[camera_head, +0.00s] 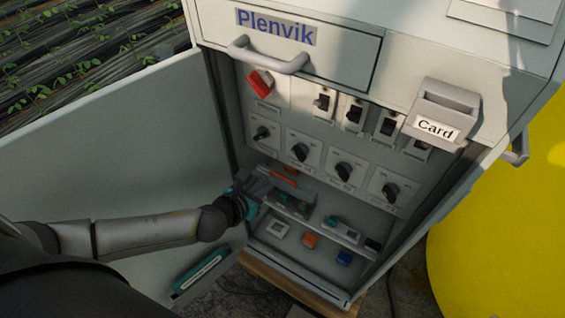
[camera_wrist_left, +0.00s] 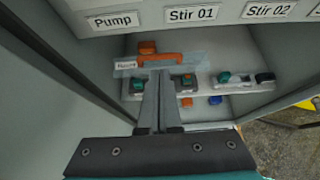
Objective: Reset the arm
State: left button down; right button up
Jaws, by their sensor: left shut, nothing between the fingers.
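My left gripper (camera_head: 268,184) reaches into the lower part of the open cabinet (camera_head: 345,300). In the wrist view its two dark fingers (camera_wrist_left: 159,76) are together with nothing between them. Just beyond the fingertips is an orange bar (camera_wrist_left: 160,58) on a grey, partly see-through piece with a small white label I cannot read surely. The orange also shows in the head view (camera_head: 284,181). Whether the fingertips touch it I cannot tell. My right gripper is not in view.
Above are rotary knobs (camera_head: 343,171), black switches (camera_head: 353,115) and a red lever (camera_head: 260,83). A rail with small green and black parts (camera_wrist_left: 238,80) lies right of the fingers. The open door (camera_head: 110,140) stands left. A yellow tank (camera_head: 510,220) is at right.

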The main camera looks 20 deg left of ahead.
pick_arm(q)
jog(key=s+a+f+n+g+y, duration=0.1)
jog(key=s+a+f+n+g, duration=0.15)
jog(key=s+f+n, duration=0.55)
jog(key=s+a+f+n+g+y, duration=0.2)
jog(key=s+a+f+n, duration=0.1)
jog(key=f+n, duration=0.85)
jog(key=s+d+f+n+g, duration=0.1)
jog(key=s+f+n, duration=0.2)
jog(key=s+n, duration=0.2)
jog(key=s+d+f+n+g, duration=0.2)
jog(key=s+n, duration=0.3)
jog(key=s, duration=0.4)
jog(key=s+d+f+n+g+h, duration=0.1)
jog(key=s+d+f+n, duration=0.1)
jog(key=s+f+n, duration=0.2)
jog(key=s+n, duration=0.2)
jog(key=s, duration=0.1)
jog(key=shift+f+g, duration=0.35)
jog(key=shift+f, duration=0.05)
